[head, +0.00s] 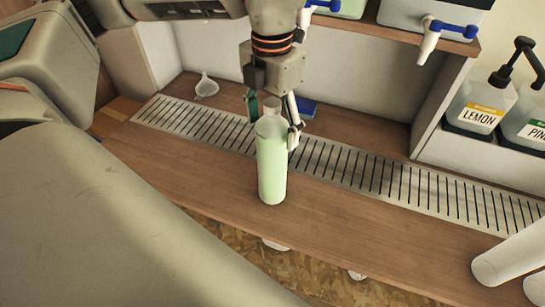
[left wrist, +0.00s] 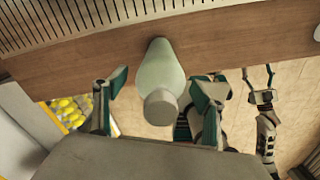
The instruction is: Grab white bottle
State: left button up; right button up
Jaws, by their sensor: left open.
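The pale greenish-white bottle (head: 271,170) stands upright on the wooden counter, in front of the slotted metal strip. My left gripper (head: 272,120) comes down from above and behind, open, with one finger on each side of the bottle's upper part. In the left wrist view the bottle (left wrist: 158,72) shows between the two spread fingers of the left gripper (left wrist: 155,100), its narrower end toward the camera. I cannot tell whether a finger touches it. Jointed gripper parts with teal pads, likely my right gripper (left wrist: 245,90), show farther right there; their opening is unclear.
The slotted strip (head: 385,178) runs along the counter. A small white funnel-shaped piece (head: 206,86) and a blue item (head: 307,108) lie behind. Taps (head: 428,45) hang above right, pump bottles (head: 480,105) stand at right. White cylinders (head: 508,258) are at lower right.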

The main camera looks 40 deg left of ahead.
pick_arm(q)
jog(key=shift+f, duration=0.5)
jog(key=c, duration=1.9)
jog(key=shift+w+r, duration=0.1)
grip_shut()
jog(key=shift+r, duration=0.1)
